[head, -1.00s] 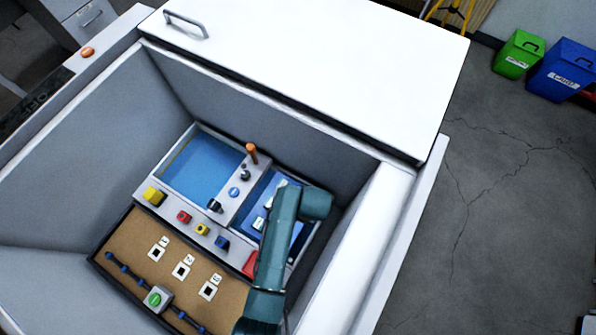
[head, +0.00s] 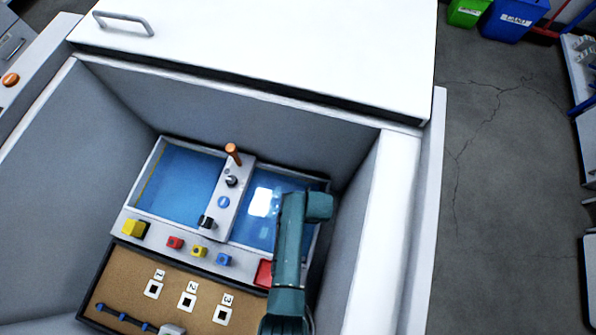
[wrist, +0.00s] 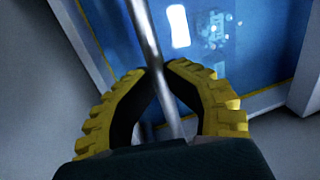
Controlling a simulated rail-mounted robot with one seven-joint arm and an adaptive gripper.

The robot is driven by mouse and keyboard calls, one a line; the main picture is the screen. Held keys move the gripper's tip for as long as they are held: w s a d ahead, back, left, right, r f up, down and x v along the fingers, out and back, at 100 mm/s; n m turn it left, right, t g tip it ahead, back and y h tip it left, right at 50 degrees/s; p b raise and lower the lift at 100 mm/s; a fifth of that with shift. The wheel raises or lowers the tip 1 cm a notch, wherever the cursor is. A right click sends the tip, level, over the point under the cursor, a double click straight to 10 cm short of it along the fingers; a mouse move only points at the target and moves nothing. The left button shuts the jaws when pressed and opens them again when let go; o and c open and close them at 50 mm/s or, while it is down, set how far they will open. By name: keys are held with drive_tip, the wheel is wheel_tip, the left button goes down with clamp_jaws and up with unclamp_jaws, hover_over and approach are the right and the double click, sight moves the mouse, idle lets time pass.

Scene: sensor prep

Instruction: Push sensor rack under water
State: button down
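The right basin (head: 250,235) holds blue water with a bright white patch and pale specks on it. My gripper is hidden in the head view behind my arm, which reaches over this basin. In the wrist view my gripper (wrist: 160,70) has its yellow and black fingers closed around a thin shiny metal rod (wrist: 146,35). The blue water (wrist: 245,60) with the white patch and pale specks lies beyond it.
A left basin (head: 185,185) also holds blue water. An orange-tipped lever (head: 232,152) stands on the divider. Yellow, red and blue blocks line the front ledge. A brown board (head: 130,275) with spots numbered 1 to 3 lies in front. Tall grey walls enclose the work area.

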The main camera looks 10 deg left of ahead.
drive_tip(key=shift+s+f, duration=0.25)
drive_tip(key=c, duration=1)
unclamp_jaws()
drive_tip(key=shift+w, duration=0.1)
drive_tip(key=shift+c, duration=0.2)
drive_tip(key=shift+w+r, duration=0.1)
drive_tip(key=shift+r, duration=0.05)
drive_tip(key=shift+r, duration=0.1)
wheel_tip(320, 180, up, 12)
drive_tip(key=d, duration=0.2)
drive_tip(key=shift+d+f, duration=0.2)
drive_tip(key=shift+f, duration=0.05)
drive_tip(key=shift+r, duration=0.1)
